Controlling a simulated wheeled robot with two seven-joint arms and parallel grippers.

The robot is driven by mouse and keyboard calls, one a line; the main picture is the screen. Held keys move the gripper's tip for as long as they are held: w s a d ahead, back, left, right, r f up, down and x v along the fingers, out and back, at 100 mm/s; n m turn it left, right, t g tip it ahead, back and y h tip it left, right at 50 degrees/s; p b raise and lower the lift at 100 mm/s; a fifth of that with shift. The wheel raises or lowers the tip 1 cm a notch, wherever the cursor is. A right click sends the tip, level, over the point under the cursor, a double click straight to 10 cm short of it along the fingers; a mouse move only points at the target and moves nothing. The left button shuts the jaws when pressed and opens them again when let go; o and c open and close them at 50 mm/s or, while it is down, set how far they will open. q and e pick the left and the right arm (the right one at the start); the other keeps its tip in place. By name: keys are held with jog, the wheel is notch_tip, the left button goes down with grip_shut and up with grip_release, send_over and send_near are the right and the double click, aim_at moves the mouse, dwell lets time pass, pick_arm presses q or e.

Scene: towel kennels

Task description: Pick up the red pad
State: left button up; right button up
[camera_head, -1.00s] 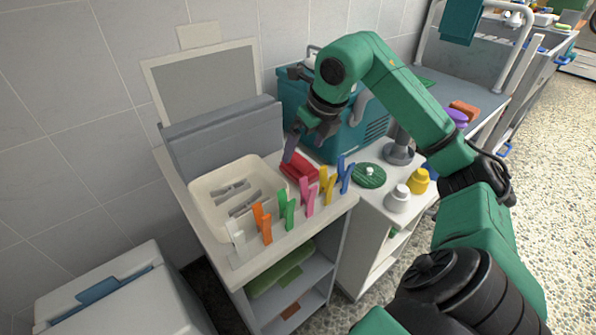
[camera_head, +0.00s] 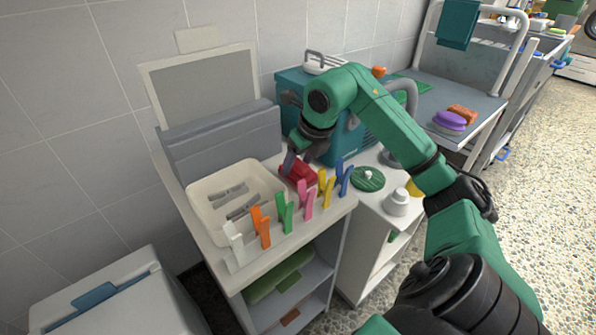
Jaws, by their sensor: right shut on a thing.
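The red pad (camera_head: 299,172) is at the counter top, behind the row of coloured clips and right of the cream tray. My right gripper (camera_head: 290,162) comes down from above and is shut on the pad's left end. The fingers cover part of the pad. I cannot tell whether the pad touches the counter. My left gripper is not in view.
A cream tray (camera_head: 196,189) with grey pieces stands left of the pad. Several coloured clips, including a pink one (camera_head: 306,198), stand along the front edge. A teal case (camera_head: 292,92) is behind. A green disc (camera_head: 368,179) and a white knobbed weight (camera_head: 397,203) are at the right.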

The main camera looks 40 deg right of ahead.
jog(key=shift+r, duration=0.35)
notch_tip(320, 180, up, 10)
jog(key=p, duration=0.5)
notch_tip(320, 180, up, 7)
jog(key=p, duration=0.3)
send_over(298, 162)
pick_arm(q)
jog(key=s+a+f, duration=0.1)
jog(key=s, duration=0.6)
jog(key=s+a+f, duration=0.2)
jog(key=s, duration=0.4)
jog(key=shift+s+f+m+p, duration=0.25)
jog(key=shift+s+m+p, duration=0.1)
jog(key=shift+p, duration=0.1)
pick_arm(e)
notch_tip(298, 162, up, 2)
jog(key=shift+r, duration=0.15)
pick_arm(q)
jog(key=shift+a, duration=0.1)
